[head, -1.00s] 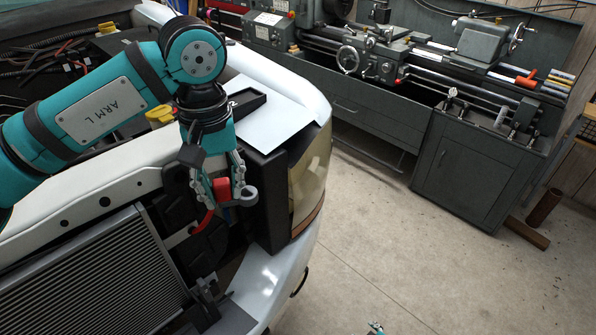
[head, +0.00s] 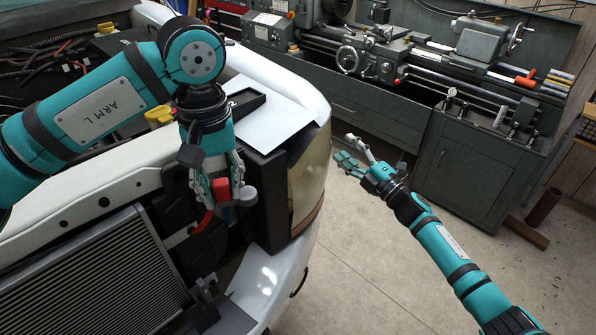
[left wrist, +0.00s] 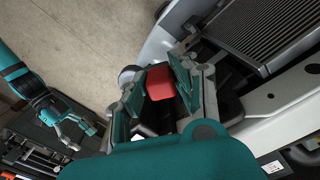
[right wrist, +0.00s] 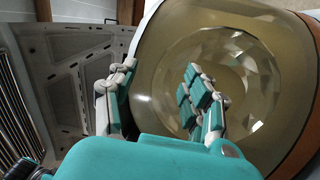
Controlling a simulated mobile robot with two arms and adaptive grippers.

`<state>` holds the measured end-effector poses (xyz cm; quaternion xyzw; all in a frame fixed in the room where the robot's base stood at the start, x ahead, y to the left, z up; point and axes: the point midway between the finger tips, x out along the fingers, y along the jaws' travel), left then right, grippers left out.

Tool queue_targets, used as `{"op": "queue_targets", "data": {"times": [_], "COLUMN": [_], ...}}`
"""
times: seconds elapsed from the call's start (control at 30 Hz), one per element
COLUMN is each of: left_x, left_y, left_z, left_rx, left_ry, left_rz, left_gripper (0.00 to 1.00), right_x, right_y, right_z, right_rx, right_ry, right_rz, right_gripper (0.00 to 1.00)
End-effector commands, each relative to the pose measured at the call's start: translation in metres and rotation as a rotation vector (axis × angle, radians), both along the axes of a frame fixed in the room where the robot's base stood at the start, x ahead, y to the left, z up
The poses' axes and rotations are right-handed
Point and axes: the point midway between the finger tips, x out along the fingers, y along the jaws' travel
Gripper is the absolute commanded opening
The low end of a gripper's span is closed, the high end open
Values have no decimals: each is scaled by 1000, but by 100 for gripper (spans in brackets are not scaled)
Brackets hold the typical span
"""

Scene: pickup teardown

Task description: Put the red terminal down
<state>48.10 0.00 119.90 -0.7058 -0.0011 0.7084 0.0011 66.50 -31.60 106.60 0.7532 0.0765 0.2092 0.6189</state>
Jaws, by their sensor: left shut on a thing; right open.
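The red terminal (head: 221,189) is between the fingers of my left gripper (head: 218,192), which is shut on it above the front corner of the pickup's engine bay. In the left wrist view the red terminal (left wrist: 160,82) shows between the fingers, with a round grey part beside it. A red cable hangs just below it in the head view. My right gripper (head: 358,160) is open and empty, out past the headlight over the floor. In the right wrist view its fingers (right wrist: 160,95) stand wide apart in front of the headlight lens.
The headlight (head: 308,180) and a black box-shaped housing (head: 265,195) stand right of my left gripper. The radiator (head: 95,285) is at the lower left. A white sheet with a black tray (head: 248,104) lies on the fender. A lathe (head: 380,65) stands behind, with clear floor before it.

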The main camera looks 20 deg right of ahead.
Motion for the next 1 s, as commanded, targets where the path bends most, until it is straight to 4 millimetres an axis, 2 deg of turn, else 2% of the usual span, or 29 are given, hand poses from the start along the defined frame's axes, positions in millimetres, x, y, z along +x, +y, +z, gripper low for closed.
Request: {"op": "queue_targets", "data": {"times": [0.03,0.13,0.2,0.3,0.33,0.4,0.5,0.63,0.8,1.0], "left_x": [0,0,0,0,0,0,0,0,0,0], "left_y": [0,0,0,0,0,0,0,0,0,0], "left_z": [0,0,0,0,0,0,0,0,0,0], "left_rx": [0,0,0,0,0,0,0,0,0,0], "left_ry": [0,0,0,-1,-1,0,0,0,0,0], "left_rz": [0,0,0,0,0,0,0,0,0,0], "left_gripper": [0,0,0,0,0,0,0,0,0,0], "right_x": [-2,-14,-30,-61,-72,-100,-136,-169,-186,-188], "right_y": [9,34,56,93,105,132,161,182,192,212], "right_z": [32,86,118,151,157,163,158,145,133,132], "right_rx": [-59,-195,-308,-495,-555,-694,-873,-1033,-1124,-1132], "right_ry": [-82,-250,-381,-591,-659,-815,-1023,-1218,-1334,-1350], "right_rz": [37,118,182,283,316,392,494,591,650,659], "right_gripper": [50,50,50,50,50,50,50,50,50,50]}}
